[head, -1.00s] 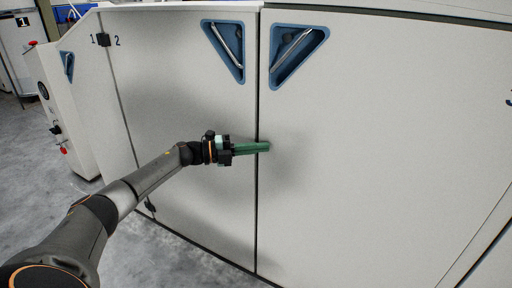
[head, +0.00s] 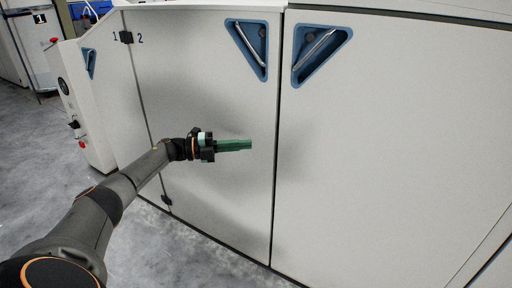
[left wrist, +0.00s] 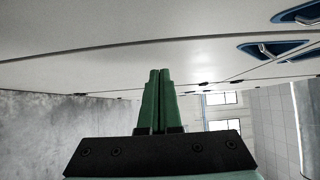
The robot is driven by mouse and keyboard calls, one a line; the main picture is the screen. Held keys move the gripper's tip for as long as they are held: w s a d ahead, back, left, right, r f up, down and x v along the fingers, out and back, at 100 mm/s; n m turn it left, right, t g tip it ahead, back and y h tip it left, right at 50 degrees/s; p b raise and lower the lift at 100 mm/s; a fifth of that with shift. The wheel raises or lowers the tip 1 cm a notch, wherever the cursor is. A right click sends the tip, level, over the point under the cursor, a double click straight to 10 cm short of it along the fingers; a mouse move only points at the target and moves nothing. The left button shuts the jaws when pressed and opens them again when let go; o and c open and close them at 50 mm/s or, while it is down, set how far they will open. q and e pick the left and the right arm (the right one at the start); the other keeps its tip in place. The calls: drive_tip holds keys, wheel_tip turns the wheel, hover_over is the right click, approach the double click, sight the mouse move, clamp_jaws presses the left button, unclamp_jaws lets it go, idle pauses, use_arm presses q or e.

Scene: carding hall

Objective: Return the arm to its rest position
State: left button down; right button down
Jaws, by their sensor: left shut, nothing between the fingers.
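My left gripper (head: 250,145) has green fingers and is held in front of the pale panel door marked 2 (head: 190,75). Its fingers point right, toward the seam between this door and the wide door beside it (head: 400,150). In the left wrist view the two green fingers (left wrist: 159,75) lie side by side, shut, with nothing between them. The left arm comes in from the lower left of the head view. My right gripper is in neither view.
Two blue triangular recesses with bar handles, a left one (head: 248,45) and a right one (head: 320,50), flank the seam. Both doors look closed. Grey floor (head: 30,170) is clear at the left.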

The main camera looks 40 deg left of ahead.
use_arm(q)
drive_tip(key=shift+s+a, duration=0.15)
drive_tip(key=shift+a, duration=0.2)
